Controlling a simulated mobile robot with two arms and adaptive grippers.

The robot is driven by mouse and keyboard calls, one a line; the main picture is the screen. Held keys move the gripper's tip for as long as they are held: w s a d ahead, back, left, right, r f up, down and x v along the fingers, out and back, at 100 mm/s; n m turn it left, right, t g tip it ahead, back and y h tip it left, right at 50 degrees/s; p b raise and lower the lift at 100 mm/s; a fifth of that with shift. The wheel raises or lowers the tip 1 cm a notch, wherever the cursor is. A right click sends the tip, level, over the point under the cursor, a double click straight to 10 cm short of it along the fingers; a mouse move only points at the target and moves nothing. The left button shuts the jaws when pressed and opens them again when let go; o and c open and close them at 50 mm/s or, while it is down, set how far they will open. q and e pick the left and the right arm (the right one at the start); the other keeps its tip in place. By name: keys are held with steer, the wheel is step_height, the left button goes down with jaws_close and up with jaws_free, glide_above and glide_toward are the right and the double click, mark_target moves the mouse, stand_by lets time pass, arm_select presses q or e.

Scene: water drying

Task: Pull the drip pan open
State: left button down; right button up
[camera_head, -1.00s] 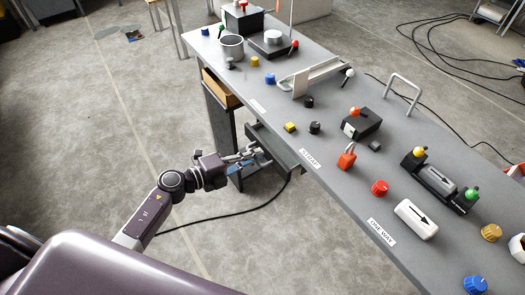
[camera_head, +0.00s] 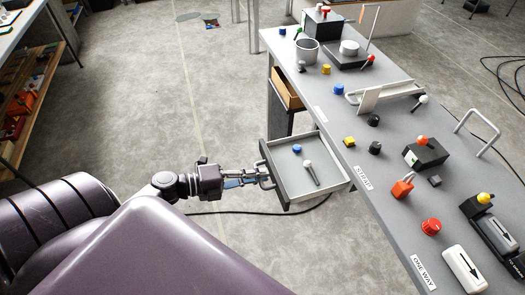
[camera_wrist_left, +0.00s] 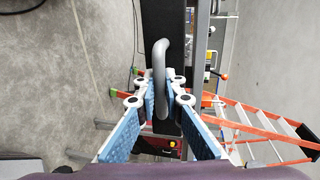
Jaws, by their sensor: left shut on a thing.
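The drip pan (camera_head: 291,177) is a grey drawer-like tray pulled out from under the grey workbench. A blue knob (camera_head: 297,149) and a grey-headed pin-like part (camera_head: 309,170) lie inside it. My left gripper (camera_head: 258,178) is at the pan's front, shut on its handle. In the left wrist view the grey bar handle (camera_wrist_left: 160,75) stands between the blue-padded fingers of my left gripper (camera_wrist_left: 160,92), against the dark pan front. My right gripper is not in view.
The workbench top (camera_head: 328,128) carries many knobs, levers and blocks. A wooden drawer (camera_head: 287,88) sits under its far end. A black cable (camera_head: 225,212) lies on the floor. Open floor lies left of the pan. A shelf (camera_head: 22,90) stands at the far left.

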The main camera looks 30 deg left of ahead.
arm_select(q)
steer(key=c, duration=2.3)
jaws_free()
steer(key=shift+s+a, duration=0.2)
steer(key=shift+s, duration=0.05)
steer(key=v, duration=1.1)
steer(key=shift+s+a, duration=0.15)
